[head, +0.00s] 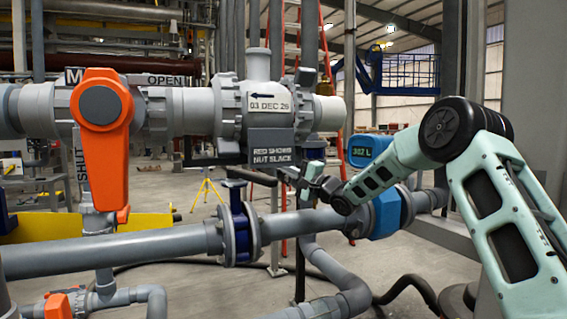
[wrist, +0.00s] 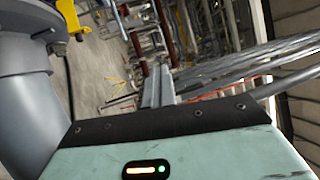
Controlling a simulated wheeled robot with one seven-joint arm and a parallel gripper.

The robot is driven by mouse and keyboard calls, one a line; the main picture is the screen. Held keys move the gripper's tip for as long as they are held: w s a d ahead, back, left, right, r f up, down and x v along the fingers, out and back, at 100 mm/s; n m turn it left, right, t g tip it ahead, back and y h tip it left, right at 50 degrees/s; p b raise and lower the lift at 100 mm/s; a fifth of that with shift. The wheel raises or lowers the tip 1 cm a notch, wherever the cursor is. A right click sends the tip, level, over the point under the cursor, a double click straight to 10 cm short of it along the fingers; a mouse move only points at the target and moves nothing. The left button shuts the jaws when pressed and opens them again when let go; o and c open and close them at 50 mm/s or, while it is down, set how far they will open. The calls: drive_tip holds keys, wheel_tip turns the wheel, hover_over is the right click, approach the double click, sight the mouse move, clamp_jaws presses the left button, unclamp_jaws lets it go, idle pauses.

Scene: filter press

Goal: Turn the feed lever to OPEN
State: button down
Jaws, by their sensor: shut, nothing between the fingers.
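The feed lever (head: 106,150) is a large orange handle on the grey pipe valve at the left of the head view. It hangs straight down from its grey hub, along the SHUT label (head: 80,158). The OPEN label (head: 165,81) is on the horizontal pipe to the right of the hub. My gripper (head: 284,174) is shut and empty, in the middle of the head view, well to the right of the lever and apart from it. Its closed fingers also show in the wrist view (wrist: 158,82). I cannot make out the lever in the wrist view.
A grey pipe fitting (head: 258,110) with a dated arrow tag and a "RED SHOWS" plate is just above my gripper. A blue flanged valve (head: 238,222) on the lower pipe stands left of and below it.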

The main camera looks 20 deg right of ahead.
drive_tip(key=w+p, duration=0.1)
drive_tip(key=w, duration=0.1)
drive_tip(key=w+p, duration=0.1)
drive_tip(key=p, duration=0.1)
drive_tip(key=w+p, duration=0.1)
drive_tip(key=w, duration=0.1)
drive_tip(key=shift+w+d+p, duration=0.3)
drive_tip(key=shift+w+d, duration=0.05)
drive_tip(key=c, duration=1)
unclamp_jaws()
drive_tip(key=v, duration=0.9)
